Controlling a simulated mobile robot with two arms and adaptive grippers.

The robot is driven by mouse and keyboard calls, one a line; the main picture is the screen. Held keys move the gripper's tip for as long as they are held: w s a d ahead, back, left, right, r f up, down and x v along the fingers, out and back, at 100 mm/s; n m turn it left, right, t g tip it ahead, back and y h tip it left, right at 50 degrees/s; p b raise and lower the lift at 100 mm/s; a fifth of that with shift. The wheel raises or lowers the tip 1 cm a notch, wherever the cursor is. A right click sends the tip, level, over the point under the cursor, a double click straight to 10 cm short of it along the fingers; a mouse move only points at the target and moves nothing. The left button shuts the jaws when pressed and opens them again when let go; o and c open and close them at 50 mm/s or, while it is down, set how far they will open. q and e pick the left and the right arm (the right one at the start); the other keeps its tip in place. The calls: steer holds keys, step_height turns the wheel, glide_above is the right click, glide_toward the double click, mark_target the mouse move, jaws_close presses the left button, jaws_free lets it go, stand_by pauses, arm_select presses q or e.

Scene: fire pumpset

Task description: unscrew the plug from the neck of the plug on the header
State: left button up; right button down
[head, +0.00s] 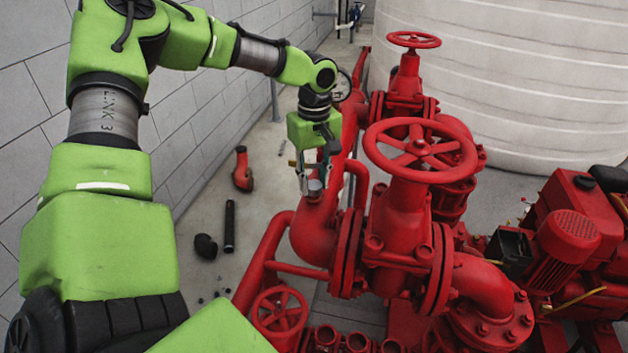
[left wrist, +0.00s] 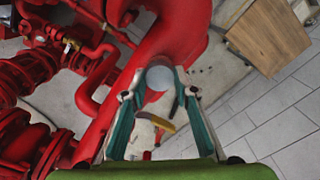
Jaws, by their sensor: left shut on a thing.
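The grey round plug (head: 315,186) sits on top of the neck at the end of the red header (head: 314,228). The plug's pale face also shows in the left wrist view (left wrist: 160,78), with the header (left wrist: 184,32) beyond it. My left gripper (head: 309,187) comes down from above, and its two fingers are shut on the plug from both sides. The teal fingers (left wrist: 159,84) also flank it in the left wrist view. The neck below the plug is mostly hidden. My right gripper is not in view.
A large red handwheel (head: 420,150) and valve stand close right of the header. A grey block wall (head: 190,120) rises at left. A red elbow (head: 242,170), a black pipe (head: 229,226) and a black elbow (head: 205,246) lie on the floor between.

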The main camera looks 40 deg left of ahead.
arm_select(q)
steer(key=shift+r+p, duration=1.4)
steer(key=shift+r, duration=0.65)
steer(key=shift+s+f, duration=0.1)
